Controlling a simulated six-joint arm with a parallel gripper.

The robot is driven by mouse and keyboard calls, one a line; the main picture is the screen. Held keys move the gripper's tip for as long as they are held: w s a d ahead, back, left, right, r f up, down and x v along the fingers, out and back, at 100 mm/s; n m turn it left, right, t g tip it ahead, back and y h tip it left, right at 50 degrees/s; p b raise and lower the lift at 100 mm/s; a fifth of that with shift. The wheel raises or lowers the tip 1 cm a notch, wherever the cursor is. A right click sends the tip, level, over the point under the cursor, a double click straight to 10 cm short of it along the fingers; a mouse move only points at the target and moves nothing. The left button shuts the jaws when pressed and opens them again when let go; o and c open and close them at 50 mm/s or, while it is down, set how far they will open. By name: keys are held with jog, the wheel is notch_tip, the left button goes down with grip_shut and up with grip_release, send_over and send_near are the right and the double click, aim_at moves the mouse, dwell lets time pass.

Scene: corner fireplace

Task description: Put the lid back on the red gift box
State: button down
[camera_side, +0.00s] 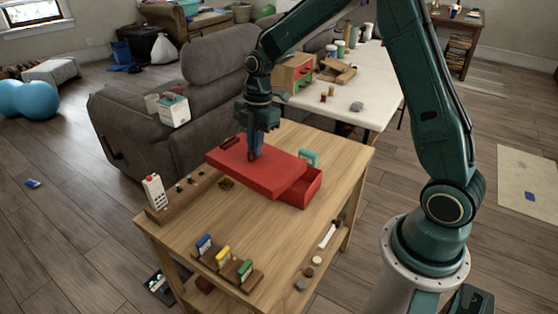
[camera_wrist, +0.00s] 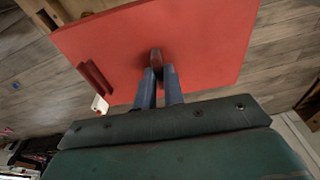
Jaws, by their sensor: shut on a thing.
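The flat red lid (camera_side: 245,171) is held level by my gripper (camera_side: 254,156). My gripper is shut on the brown-red knob (camera_wrist: 156,57) near the middle of the lid, and its fingertips (camera_wrist: 158,74) also show in the wrist view. A darker red bar (camera_wrist: 95,77) lies along one edge of the lid's top. The red gift box (camera_side: 304,189) is on the wooden table, and only its right part shows. The lid covers its left part in the side view and extends well to the left of it. Whether they touch is hidden. In the wrist view the lid (camera_wrist: 205,35) hides the box.
A teal object (camera_side: 309,157) stands just behind the box. A grey sofa and a white table stand behind.

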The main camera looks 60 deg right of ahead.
dwell(0.5)
jog(key=d+f, duration=0.2)
jog(key=d, duration=0.6)
jog(key=d+f+n, duration=0.1)
jog(key=d+f, duration=0.1)
jog(key=d, duration=0.6)
jog(key=shift+w+f, duration=0.3)
jog(key=shift+w, duration=0.15)
jog(key=shift+f, duration=0.25)
notch_tip(320, 180, down, 6)
jog(key=shift+f, duration=2)
dwell(2.5)
jog(key=c, duration=1.4)
grip_release()
jog(key=shift+c, duration=0.2)
